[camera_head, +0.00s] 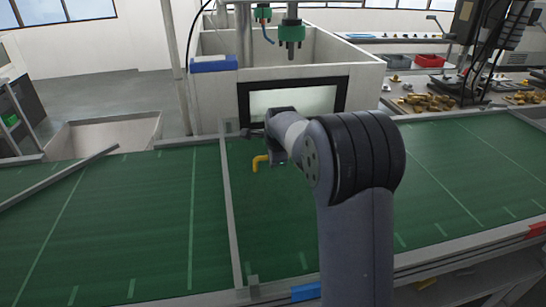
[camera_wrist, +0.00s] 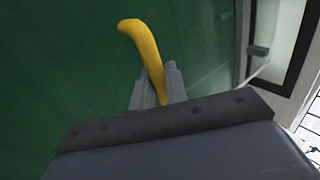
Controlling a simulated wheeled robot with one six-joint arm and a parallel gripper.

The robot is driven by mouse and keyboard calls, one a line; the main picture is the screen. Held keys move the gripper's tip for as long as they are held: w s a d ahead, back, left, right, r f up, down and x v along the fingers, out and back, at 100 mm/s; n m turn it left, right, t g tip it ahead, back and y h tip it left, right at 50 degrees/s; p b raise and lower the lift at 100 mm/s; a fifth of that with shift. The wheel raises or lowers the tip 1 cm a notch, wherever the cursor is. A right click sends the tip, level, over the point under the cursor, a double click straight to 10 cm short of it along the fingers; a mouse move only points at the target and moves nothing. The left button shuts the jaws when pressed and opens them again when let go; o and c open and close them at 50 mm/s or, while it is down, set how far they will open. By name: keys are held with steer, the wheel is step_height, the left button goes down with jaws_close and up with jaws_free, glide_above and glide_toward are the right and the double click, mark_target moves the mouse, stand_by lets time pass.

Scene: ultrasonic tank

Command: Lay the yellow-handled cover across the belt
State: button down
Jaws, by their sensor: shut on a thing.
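My gripper (camera_head: 270,152) is over the green belt, in front of the tank window. It is shut on a bent yellow handle (camera_head: 260,162), whose free end sticks out to the left. In the wrist view the handle (camera_wrist: 142,42) rises from between the two grey fingers (camera_wrist: 157,85) and curves to the left. The cover's panel cannot be told apart from the green surface behind the handle, so I cannot tell whether it touches the belt. The green belt (camera_head: 120,215) runs from left to right.
A white tank (camera_head: 365,85) with a black-framed window (camera_head: 293,101) stands behind the belt. A grey bar (camera_head: 231,210) crosses the belt just left of my gripper; another grey bar (camera_head: 60,178) lies slantwise at far left. Brass parts (camera_head: 432,102) lie at back right.

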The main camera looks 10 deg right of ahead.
steer(key=shift+f, duration=0.25)
steer(key=c, duration=1.4)
jaws_free()
steer(key=shift+f, duration=0.1)
steer(key=shift+o, duration=0.4)
steer(key=shift+s+f, duration=0.1)
steer(key=shift+f, duration=0.05)
steer(key=b+v, duration=0.2)
steer(key=v, duration=0.9)
steer(key=p+x, duration=0.1)
steer(key=x, duration=1)
steer(key=shift+p, duration=0.3)
steer(key=shift+r, duration=0.4)
